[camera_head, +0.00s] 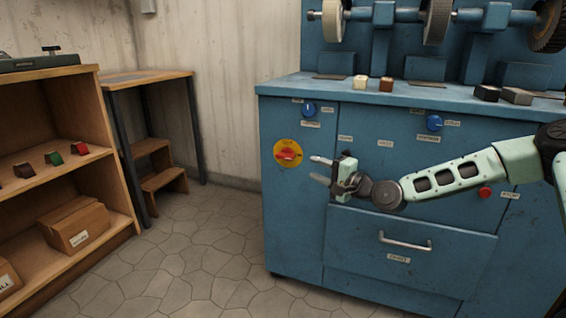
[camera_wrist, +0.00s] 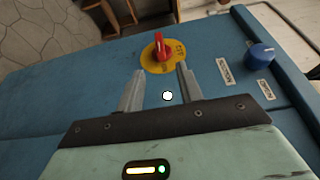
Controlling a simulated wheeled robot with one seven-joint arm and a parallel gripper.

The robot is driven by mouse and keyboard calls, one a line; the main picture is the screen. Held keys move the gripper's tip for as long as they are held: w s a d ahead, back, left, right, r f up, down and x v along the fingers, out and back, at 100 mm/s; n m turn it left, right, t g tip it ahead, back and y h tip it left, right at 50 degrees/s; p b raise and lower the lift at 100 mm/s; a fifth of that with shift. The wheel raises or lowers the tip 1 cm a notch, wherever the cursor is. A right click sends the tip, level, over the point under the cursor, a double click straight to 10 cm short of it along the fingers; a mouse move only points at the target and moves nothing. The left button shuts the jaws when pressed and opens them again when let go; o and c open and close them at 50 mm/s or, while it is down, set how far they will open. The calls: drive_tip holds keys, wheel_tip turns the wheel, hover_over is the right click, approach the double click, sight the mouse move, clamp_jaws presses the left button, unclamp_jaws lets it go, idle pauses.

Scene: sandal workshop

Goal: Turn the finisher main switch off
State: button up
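The main switch (camera_head: 287,153) is a red rotary handle on a round yellow plate, on the front of the blue finisher cabinet (camera_head: 300,215), near its left edge. In the wrist view the red handle (camera_wrist: 158,44) stands out from the yellow plate, just beyond my fingertips and slightly left of the gap between them. My gripper (camera_head: 319,168) is to the right of the switch in the head view and points left toward it. In the wrist view its two fingers (camera_wrist: 161,72) are apart with nothing between them. The fingers appear short of the handle.
A blue knob (camera_head: 309,109) sits above the switch and another blue knob (camera_head: 434,122) is farther right. A red button (camera_head: 485,192) and a drawer handle (camera_head: 404,241) are lower. A wooden shelf (camera_head: 112,150) stands left, with open floor (camera_head: 200,250) between.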

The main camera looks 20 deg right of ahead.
sight(292, 159)
drive_tip(key=b+x, duration=0.3)
drive_tip(key=x, duration=1)
drive_tip(key=shift+b, duration=0.35)
clamp_jaws()
